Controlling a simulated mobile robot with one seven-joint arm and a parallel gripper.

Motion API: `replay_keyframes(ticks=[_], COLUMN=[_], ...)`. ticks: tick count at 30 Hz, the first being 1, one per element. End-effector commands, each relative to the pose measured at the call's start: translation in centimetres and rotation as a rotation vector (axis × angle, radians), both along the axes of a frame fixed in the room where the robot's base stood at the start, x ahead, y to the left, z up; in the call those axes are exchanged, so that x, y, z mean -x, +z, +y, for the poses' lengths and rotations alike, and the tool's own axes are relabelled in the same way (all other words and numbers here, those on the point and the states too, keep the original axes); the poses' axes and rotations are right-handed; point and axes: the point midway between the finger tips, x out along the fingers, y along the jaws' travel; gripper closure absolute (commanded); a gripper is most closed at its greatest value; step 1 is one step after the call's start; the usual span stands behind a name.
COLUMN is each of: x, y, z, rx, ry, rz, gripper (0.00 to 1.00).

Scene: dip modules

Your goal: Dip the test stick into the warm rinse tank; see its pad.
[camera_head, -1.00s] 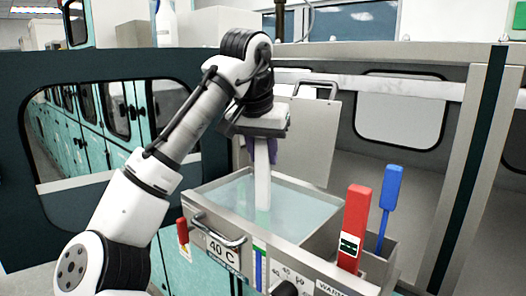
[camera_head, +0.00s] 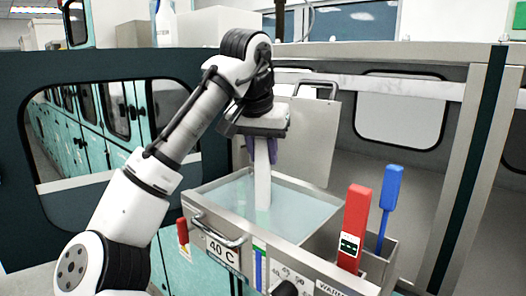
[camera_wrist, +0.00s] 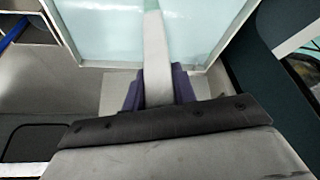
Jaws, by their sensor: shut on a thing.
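A white test stick (camera_head: 262,180) is held upright in my gripper (camera_head: 262,150), which is shut on it. It also shows in the wrist view (camera_wrist: 157,55), between the purple fingers of my gripper (camera_wrist: 157,85). The stick's lower end reaches into the pale blue water of the open metal tank (camera_head: 308,238), marked 40 C on its front. In the wrist view its far end looks pale green at the water. The pad's colour cannot be read clearly. The tank's lid (camera_head: 305,140) stands raised behind the water.
A red-handled tool (camera_head: 354,220) and a blue-handled tool (camera_head: 391,188) stand in a side holder (camera_head: 378,262) at the tank's right. A metal bar handle (camera_head: 215,232) and a dial (camera_head: 284,288) are on the front. A metal post (camera_head: 470,170) rises at the right.

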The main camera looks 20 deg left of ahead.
Motion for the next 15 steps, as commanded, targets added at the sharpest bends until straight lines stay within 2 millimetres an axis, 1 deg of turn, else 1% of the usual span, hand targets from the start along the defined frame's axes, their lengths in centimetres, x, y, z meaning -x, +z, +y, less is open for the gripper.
replay_keyframes(ticks=[8,15], x=[0.0,0.0], y=[0.2,2.2], z=[0.0,0.0], rx=[0.000,0.001], ry=[0.000,-0.001], rz=[-0.001,-0.001], gripper=[1.00,1.00])
